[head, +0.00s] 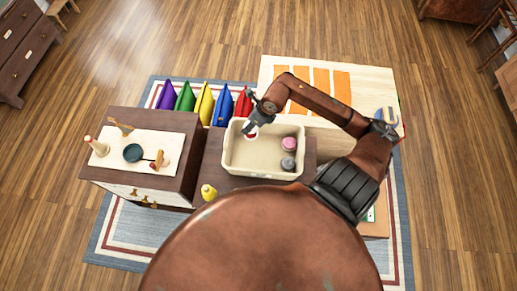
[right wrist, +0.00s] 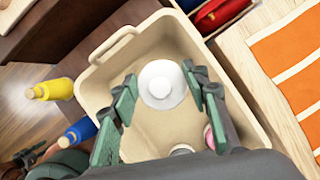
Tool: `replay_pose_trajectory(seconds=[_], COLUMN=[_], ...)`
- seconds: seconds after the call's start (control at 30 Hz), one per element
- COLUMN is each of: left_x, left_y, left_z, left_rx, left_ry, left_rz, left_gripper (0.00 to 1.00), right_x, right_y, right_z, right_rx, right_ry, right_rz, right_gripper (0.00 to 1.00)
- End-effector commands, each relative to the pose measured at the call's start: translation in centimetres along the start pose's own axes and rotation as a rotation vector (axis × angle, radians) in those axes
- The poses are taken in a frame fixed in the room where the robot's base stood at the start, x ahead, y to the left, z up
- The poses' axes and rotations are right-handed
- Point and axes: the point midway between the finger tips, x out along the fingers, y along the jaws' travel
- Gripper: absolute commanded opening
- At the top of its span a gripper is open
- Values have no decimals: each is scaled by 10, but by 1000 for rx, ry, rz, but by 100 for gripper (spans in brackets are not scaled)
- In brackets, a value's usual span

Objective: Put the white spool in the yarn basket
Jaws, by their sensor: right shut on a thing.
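The white spool (right wrist: 162,84) is held between the green fingers of my right gripper (right wrist: 168,100) in the right wrist view. In the head view my right gripper (head: 251,127) reaches over the left part of the yarn basket, with the spool (head: 251,136) partly hidden below it. The cream yarn basket (head: 262,177) also shows in the right wrist view (right wrist: 92,84), its floor below the spool. The spool appears to be inside the rim outline; its height above the floor is unclear.
A pink spool (head: 289,144) and a grey spool (head: 288,164) stand in the basket's right part. A yellow bottle-like object (head: 208,192) is outside, at the front left. A cabinet (head: 112,176) with a dark bowl (head: 132,153) is left.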

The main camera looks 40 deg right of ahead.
Motion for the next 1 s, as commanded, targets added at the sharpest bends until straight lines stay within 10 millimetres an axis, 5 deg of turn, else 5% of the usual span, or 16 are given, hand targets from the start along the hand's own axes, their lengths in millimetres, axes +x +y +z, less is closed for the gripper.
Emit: replay_pose_trajectory(seconds=[0.2,1.0], left_x=[19,33], left_y=[2,2], left_z=[22,16], left_rx=[-2,0], left_ry=[-29,-22], left_rz=[2,2], left_gripper=[40,40], right_x=[24,114], right_y=[0,1], right_z=[-11,-49], right_rx=[2,0], right_ry=[10,9], right_rz=[3,3], right_gripper=[17,17])
